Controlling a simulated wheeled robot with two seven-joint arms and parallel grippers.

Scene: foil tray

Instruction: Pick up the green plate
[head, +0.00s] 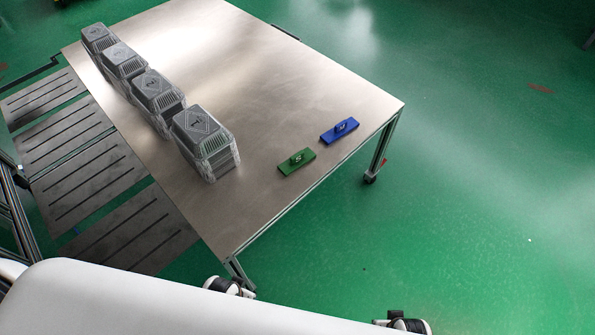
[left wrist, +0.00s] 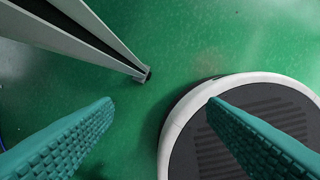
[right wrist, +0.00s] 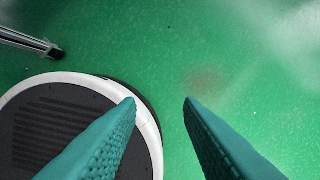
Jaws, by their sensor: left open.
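The green plate (head: 297,162) lies flat on the metal table near its right-hand edge, with a small dark knob standing on top. Neither wrist view shows it. My left gripper (left wrist: 160,103) has its two teal fingers spread apart with nothing between them, over the green floor. My right gripper (right wrist: 159,101) also has its fingers apart and empty, above the floor. Both grippers are away from the plate; in the head view their fingers cannot be made out.
A blue plate (head: 340,130) with a similar knob lies just beyond the green one. Several grey stacked trays (head: 203,135) stand in a row along the table's left side. The metal table (head: 262,85) is bare in the middle. A table leg (left wrist: 115,50) stands near my left gripper.

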